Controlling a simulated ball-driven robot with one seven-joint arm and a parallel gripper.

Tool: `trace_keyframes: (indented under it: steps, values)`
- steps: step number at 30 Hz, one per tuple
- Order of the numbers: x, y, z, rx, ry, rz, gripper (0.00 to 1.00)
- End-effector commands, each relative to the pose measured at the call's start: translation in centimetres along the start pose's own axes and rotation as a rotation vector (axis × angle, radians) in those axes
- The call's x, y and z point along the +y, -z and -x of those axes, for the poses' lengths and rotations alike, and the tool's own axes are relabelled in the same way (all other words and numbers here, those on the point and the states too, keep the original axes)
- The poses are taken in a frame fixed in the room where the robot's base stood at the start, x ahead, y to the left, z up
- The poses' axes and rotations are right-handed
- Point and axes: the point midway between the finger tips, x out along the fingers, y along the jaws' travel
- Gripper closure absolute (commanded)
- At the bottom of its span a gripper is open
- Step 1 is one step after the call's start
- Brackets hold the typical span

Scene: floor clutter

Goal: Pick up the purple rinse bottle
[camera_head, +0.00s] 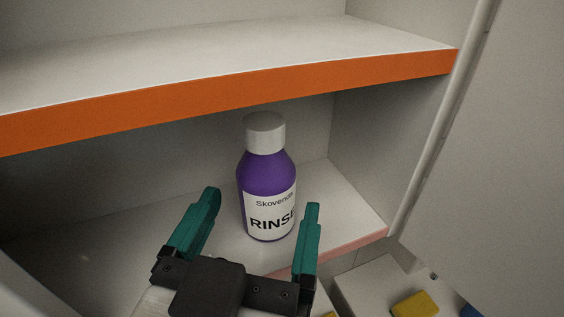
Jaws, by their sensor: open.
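The purple rinse bottle (267,180) stands upright on the lower shelf (219,247), below the orange-edged shelf. It has a pale grey cap and a white label reading "Skovende" and "RINS", with the label's right end turned out of sight. My gripper (260,198) is open, with two teal fingers on a black body. Its fingers point toward the bottle, the left one to the left of it and the right one to the right near its base. In this one view I cannot tell whether the bottle is between the fingers or just beyond them.
An upper shelf (229,88) with an orange front edge runs just above the bottle's cap. A side wall (385,135) and a pale upright post (440,125) stand to the right. Lower right, a yellow block (415,304) lies on a pale surface, with a blue thing (470,311) nearby.

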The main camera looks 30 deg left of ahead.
Motion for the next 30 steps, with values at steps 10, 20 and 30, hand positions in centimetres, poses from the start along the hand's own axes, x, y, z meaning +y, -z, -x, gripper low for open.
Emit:
trace_keyframes:
  steps: [10,20,30]
  values:
    - [0.1,0.3,-3.2,-0.003,-0.003,0.002,0.12]
    - [0.0,-0.1,-6.3,-0.002,0.001,-0.002,0.12]
    - [0.0,-0.1,-6.3,-0.001,0.001,-0.001,0.26]
